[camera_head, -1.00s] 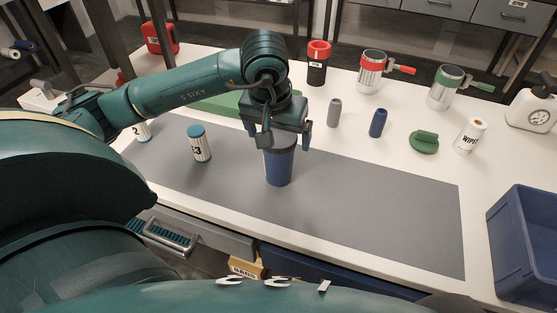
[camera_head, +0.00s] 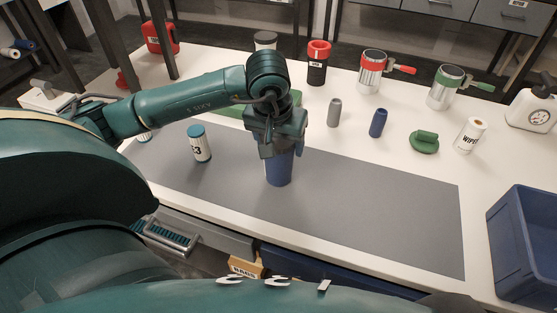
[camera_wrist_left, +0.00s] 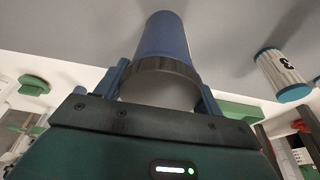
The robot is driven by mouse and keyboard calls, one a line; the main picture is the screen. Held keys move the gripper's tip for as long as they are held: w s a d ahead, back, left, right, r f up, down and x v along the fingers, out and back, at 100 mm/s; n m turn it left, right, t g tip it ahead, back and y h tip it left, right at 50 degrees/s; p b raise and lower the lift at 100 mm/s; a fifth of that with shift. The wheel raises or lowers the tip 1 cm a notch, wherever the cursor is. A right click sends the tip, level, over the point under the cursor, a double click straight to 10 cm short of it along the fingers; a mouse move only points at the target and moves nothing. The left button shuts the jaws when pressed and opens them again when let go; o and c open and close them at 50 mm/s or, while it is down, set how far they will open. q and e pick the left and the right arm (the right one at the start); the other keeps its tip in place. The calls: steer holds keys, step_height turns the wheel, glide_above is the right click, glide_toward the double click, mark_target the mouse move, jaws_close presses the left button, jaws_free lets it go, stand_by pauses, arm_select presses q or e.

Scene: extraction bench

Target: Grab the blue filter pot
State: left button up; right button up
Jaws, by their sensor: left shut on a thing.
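The blue filter pot (camera_head: 279,169) stands upright on the grey mat (camera_head: 370,200). My left gripper (camera_head: 281,150) is over it from above, shut on its upper part, and hides its top in the head view. In the left wrist view the pot (camera_wrist_left: 165,38) has a blue body and a dark ribbed collar, with the fingers of my left gripper (camera_wrist_left: 160,88) on either side. My right gripper is not in view.
A white canister with a teal lid (camera_head: 200,145) stands left of the pot. Small grey (camera_head: 334,113) and blue (camera_head: 378,123) cylinders and a green tamper-like piece (camera_head: 424,142) are behind right. A blue bin (camera_head: 525,240) is at right. The mat's right half is clear.

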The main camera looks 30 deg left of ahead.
arm_select(q)
steer(key=c, duration=0.5)
steer(key=shift+r, duration=0.1)
